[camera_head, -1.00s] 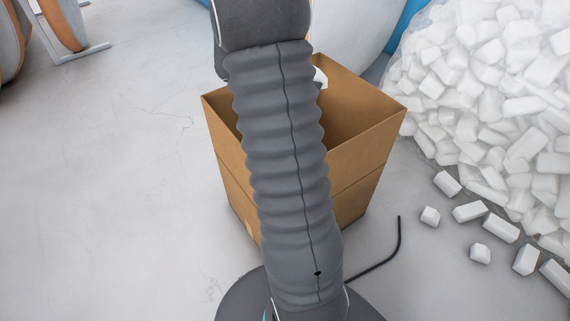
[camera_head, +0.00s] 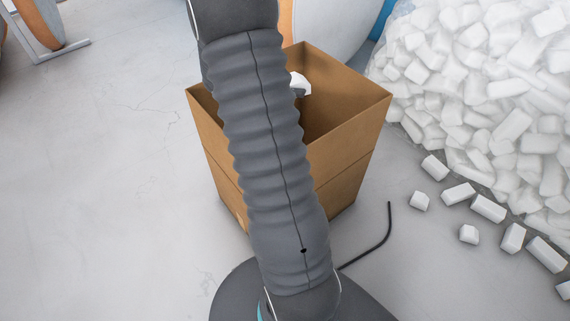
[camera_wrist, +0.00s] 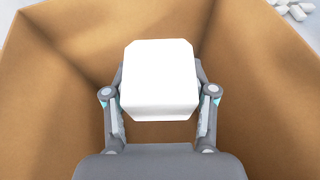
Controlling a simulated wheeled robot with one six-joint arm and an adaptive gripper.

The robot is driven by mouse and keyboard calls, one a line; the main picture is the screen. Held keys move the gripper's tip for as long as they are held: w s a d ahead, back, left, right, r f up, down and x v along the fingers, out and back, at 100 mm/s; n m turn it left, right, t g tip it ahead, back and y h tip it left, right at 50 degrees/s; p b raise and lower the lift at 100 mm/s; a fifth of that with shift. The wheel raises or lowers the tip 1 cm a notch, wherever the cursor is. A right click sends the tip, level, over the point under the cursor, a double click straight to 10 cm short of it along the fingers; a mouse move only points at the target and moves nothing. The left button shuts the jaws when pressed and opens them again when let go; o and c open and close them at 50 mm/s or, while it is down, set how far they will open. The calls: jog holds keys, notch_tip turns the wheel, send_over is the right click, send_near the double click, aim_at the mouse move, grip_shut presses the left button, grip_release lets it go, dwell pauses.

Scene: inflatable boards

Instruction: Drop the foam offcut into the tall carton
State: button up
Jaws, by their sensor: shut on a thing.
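My gripper (camera_wrist: 160,104) is shut on the white foam offcut (camera_wrist: 160,72), a block with cut corners, in the wrist view. The tall carton (camera_wrist: 63,65) is brown cardboard and open at the top; its inner walls surround the gripper and the offcut in that view. In the head view the carton (camera_head: 345,150) stands upright on the floor behind my arm. A white bit of the offcut (camera_head: 300,84) shows beside my arm, against the carton's opening. My arm hides the gripper and part of the carton there.
A large heap of white foam pieces (camera_head: 480,90) in a clear bag lies to the right of the carton, with several loose pieces (camera_head: 488,208) on the floor before it. A rack foot (camera_head: 60,55) stands at the far left. The floor (camera_head: 110,200) at left is clear.

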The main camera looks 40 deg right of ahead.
jog(key=o, duration=0.9)
jog(key=shift+c, duration=0.2)
jog(key=v, duration=1.2)
jog(key=s+a+r+m+t+y, duration=0.3)
jog(key=s+a+m+t+y, duration=0.2)
jog(key=s+a, duration=0.5)
jog(key=s+a+r+m+t+y, duration=0.3)
jog(key=s+a, duration=0.7)
jog(key=a, duration=0.8)
jog(key=m+t+y, duration=0.2)
jog(key=m+y, duration=0.2)
jog(key=m, duration=0.1)
jog(key=shift+s+r+m+y, duration=0.2)
jog(key=shift+r+m+y, duration=0.1)
jog(key=shift+r+m, duration=0.1)
